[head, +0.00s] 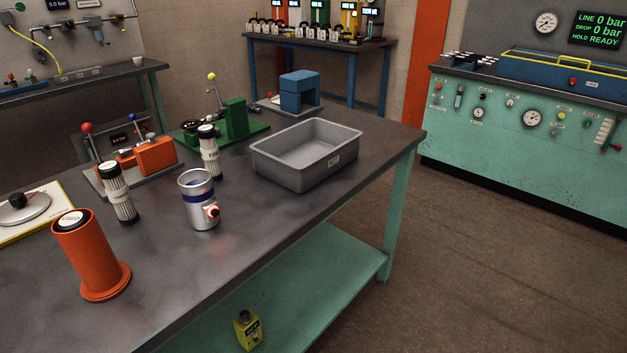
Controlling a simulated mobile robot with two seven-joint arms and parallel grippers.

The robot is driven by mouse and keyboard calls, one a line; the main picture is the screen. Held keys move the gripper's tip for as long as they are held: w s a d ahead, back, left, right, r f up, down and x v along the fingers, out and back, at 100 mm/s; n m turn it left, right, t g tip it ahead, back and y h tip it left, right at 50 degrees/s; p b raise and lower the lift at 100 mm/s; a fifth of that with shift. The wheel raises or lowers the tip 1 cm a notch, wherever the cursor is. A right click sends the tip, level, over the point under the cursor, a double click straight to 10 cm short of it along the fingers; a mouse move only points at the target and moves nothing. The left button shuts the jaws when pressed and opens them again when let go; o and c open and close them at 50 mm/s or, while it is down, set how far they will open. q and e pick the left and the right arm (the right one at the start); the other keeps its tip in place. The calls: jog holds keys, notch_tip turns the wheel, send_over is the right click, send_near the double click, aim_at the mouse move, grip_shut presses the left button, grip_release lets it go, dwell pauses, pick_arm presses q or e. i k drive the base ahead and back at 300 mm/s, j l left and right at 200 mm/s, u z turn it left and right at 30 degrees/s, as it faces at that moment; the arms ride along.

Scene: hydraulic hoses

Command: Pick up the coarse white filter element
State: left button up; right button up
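Two white, black-capped filter elements stand upright on the dark workbench. The nearer white element (119,202), at the left, shows widely spaced dark vertical pleats. The farther white element (211,163), behind the metal canister, shows finer-looking markings on its side; its lower part is partly hidden by the canister. Their labels are too small to read, so I cannot tell for certain which is the coarse one, though the nearer one looks coarser. Neither of my grippers is in view.
A silver canister (201,209) with a blue band and red knob stands between them and the front edge. An orange tube marked USED (90,262) is front left. A grey bin (294,174) is right; hand-pump rigs (156,155) stand behind.

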aim_at(118, 191)
jog(key=i+l+u, duration=0.1)
jog(key=i+l, duration=0.25)
jog(key=i+l+u, duration=0.15)
jog(key=i+l, duration=0.2)
jog(key=l, duration=0.2)
jog(key=u, duration=1.45)
